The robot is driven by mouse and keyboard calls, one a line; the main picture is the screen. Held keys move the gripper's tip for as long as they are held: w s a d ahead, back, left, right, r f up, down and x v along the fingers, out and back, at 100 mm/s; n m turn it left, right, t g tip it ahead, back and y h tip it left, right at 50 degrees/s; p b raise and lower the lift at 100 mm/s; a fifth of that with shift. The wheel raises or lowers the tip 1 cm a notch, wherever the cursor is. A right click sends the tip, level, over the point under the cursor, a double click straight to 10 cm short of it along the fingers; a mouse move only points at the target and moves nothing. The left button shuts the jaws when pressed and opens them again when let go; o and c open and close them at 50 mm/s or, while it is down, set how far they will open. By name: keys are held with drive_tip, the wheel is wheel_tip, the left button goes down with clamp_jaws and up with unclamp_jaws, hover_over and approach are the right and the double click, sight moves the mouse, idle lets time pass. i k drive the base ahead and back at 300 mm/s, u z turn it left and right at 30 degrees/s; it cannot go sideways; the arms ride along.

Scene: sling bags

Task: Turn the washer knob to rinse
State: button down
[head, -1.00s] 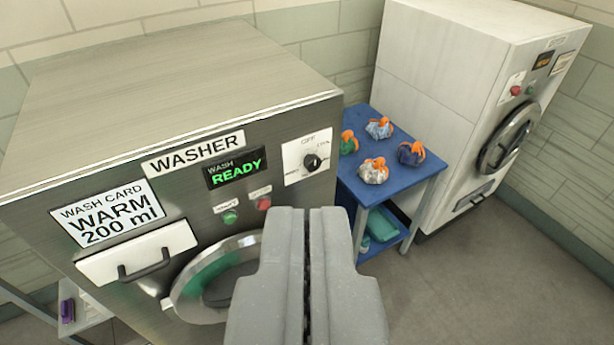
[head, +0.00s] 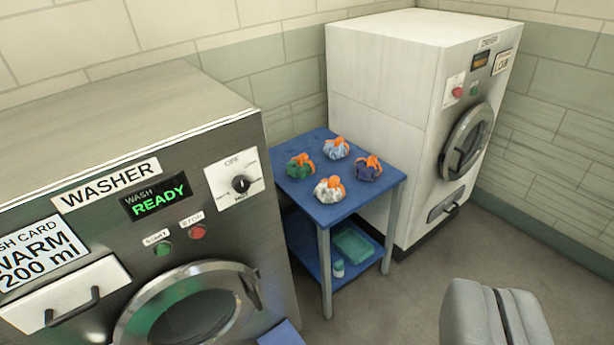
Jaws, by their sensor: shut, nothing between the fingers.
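The washer (head: 90,175) is a metal machine on the left of the head view. Its black knob (head: 241,184) sits on a white dial plate (head: 223,194) at the upper right of the front panel. "OFF" is printed above the knob; the other dial words are too small to read surely. The display (head: 157,196) reads "WASH READY". My gripper (head: 497,292) is shut and empty at the lower right, over the floor, well away from the knob and to its right in the picture.
A blue table (head: 328,208) with several tied bags stands between the washer and a white dryer (head: 400,100). A green start button (head: 162,248), red stop button (head: 197,231) and round door (head: 190,310) are below the display. Open floor (head: 400,300) lies at front right.

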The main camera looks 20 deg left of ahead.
sight(240, 183)
drive_tip(key=z, duration=1.75)
drive_tip(key=k, duration=0.95)
drive_tip(key=u, duration=2.05)
drive_tip(key=i, duration=1)
